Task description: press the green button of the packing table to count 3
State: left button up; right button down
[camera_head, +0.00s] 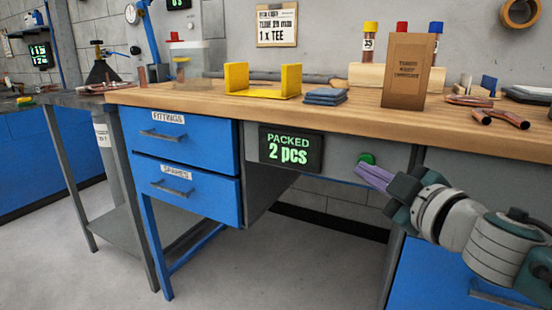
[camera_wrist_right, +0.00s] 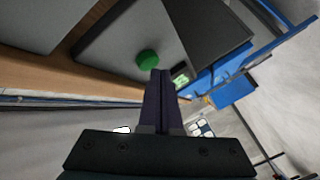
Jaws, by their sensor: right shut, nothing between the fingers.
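The green button (camera_head: 367,158) sits on the grey front panel of the packing table (camera_head: 330,115), under the wooden top. It also shows in the right wrist view (camera_wrist_right: 148,60), just past my fingertips. The counter display (camera_head: 290,150) to its left reads "PACKED 2 pcs". My right gripper (camera_head: 360,168) is shut and empty, its purple fingers pointing at the button from the lower right. The tips are at or very close to the button's lower edge; I cannot tell if they touch it. My left gripper is not in view.
Blue drawers (camera_head: 180,160) are under the table's left part. On top are a yellow holder (camera_head: 262,93), blue pads (camera_head: 326,96), a brown box (camera_head: 407,75) and copper tube pieces (camera_head: 505,118) near the right. The space in front of the panel is clear.

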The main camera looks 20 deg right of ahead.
jog(key=shift+w+d, duration=0.3)
jog(key=shift+d, duration=0.1)
dwell(0.6)
dwell(0.3)
jog(key=shift+s+a, duration=0.6)
jog(key=shift+a, duration=0.1)
jog(key=s+a+p, duration=0.1)
jog(key=s+a, duration=0.2)
jog(key=shift+s+a, duration=0.1)
jog(key=shift+a, duration=0.3)
